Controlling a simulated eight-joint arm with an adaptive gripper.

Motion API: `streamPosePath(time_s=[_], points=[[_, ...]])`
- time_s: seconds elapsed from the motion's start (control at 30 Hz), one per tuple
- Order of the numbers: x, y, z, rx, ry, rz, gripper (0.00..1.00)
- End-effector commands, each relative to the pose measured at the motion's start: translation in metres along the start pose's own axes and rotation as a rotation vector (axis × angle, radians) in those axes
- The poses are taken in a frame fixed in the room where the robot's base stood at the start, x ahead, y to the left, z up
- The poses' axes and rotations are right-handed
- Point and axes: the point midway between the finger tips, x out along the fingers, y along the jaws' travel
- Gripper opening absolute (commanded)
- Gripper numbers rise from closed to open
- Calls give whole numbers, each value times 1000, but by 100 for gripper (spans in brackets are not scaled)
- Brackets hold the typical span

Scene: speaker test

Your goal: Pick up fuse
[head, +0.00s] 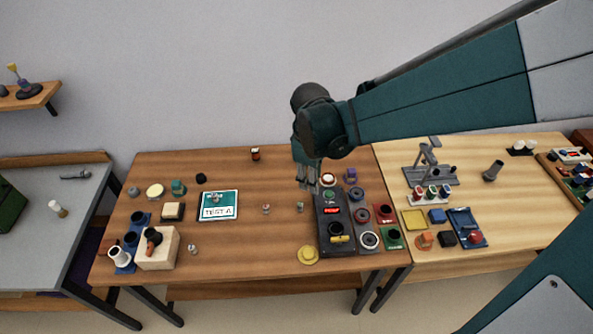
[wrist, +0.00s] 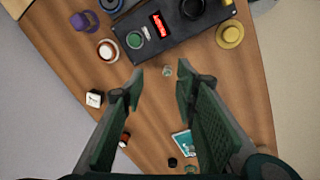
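A small pale, clear-looking piece (wrist: 168,71) lies on the wood table in the wrist view, just beyond and between my fingertips. It may be the fuse, but it is too small to be sure. In the head view a small greenish piece (head: 300,207) lies left of the dark control box, and a small metallic piece (head: 266,208) lies further left. My gripper (wrist: 160,77) is open and empty, pointing down above the table. In the head view my gripper (head: 308,183) hangs near the box's far left corner.
The dark control box (head: 332,209) has a red display and stands close to the small pieces. A yellow round part (head: 308,255) lies in front. A TEST A card (head: 218,205) lies left. Wood between card and box is mostly clear.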

Motion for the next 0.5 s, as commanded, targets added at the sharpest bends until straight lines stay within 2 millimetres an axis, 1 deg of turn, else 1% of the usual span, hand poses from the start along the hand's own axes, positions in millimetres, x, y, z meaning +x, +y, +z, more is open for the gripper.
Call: streamPosePath(time_s=[0.03,0.2,0.5], points=[[8,0,-6,-26,-9,-7,30],[31,-3,-22,-112,-42,-34,30],[71,-11,-44,-252,-96,-80,30]])
